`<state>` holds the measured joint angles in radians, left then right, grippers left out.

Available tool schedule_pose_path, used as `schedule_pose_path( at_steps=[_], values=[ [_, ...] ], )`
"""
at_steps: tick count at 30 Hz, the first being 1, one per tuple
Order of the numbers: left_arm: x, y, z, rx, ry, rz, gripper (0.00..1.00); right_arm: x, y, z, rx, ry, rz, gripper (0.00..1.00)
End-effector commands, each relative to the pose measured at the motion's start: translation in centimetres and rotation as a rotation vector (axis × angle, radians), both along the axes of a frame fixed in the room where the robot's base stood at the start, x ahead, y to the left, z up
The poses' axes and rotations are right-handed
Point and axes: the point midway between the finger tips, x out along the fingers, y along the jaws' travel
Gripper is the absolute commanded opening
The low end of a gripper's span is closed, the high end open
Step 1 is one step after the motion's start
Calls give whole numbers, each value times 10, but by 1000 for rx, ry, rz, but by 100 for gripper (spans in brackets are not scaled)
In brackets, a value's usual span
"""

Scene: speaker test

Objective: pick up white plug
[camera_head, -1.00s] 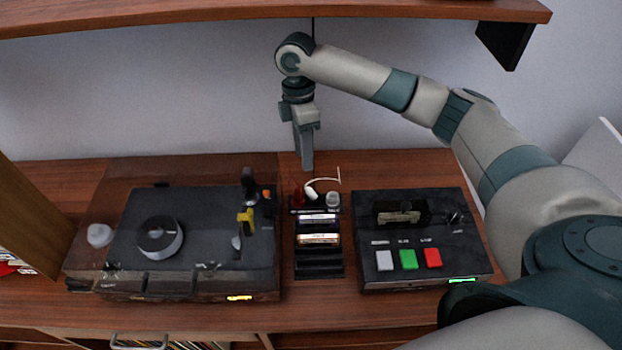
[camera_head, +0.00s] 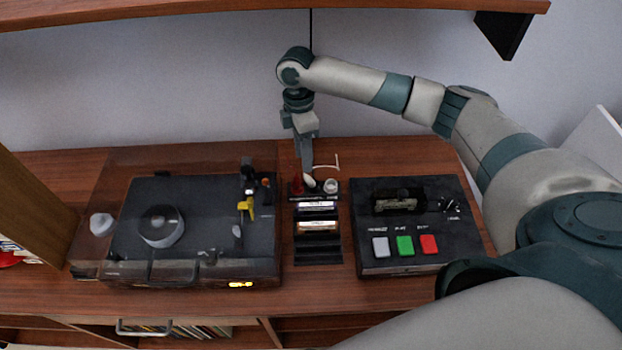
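The white plug (camera_head: 310,182) stands at the back of a narrow black rack (camera_head: 318,243) in the middle of the table, with a thin white cable (camera_head: 328,167) curving up to the right. A red plug (camera_head: 297,187) stands just left of it. My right gripper (camera_head: 307,168) points down from above, its fingertips at the top of the white plug and partly covering it. The fingers show edge-on, so I cannot tell whether they are open or shut, or whether they touch the plug. My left gripper is not in view.
A turntable (camera_head: 205,250) under a clear cover stands left of the rack. A black box (camera_head: 400,255) with white, green and red buttons stands to the right. A small grey-white round piece (camera_head: 331,186) sits right of the plug. A wooden shelf (camera_head: 200,14) hangs above.

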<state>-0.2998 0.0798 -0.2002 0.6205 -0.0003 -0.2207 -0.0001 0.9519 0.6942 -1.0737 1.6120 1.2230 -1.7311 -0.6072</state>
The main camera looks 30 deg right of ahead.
Motion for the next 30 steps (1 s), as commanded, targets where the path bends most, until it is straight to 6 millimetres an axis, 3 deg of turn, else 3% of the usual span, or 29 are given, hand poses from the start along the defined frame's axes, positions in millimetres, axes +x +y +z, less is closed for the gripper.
schedule_pose_path(
  at_steps=[6,19,30],
  values=[
    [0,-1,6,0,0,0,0,-2,0,-14,0,0,0,38],
    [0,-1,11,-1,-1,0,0,-3,-1,-19,0,0,-1,38],
    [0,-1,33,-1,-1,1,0,-9,-4,-59,0,2,1,38]
  ],
)
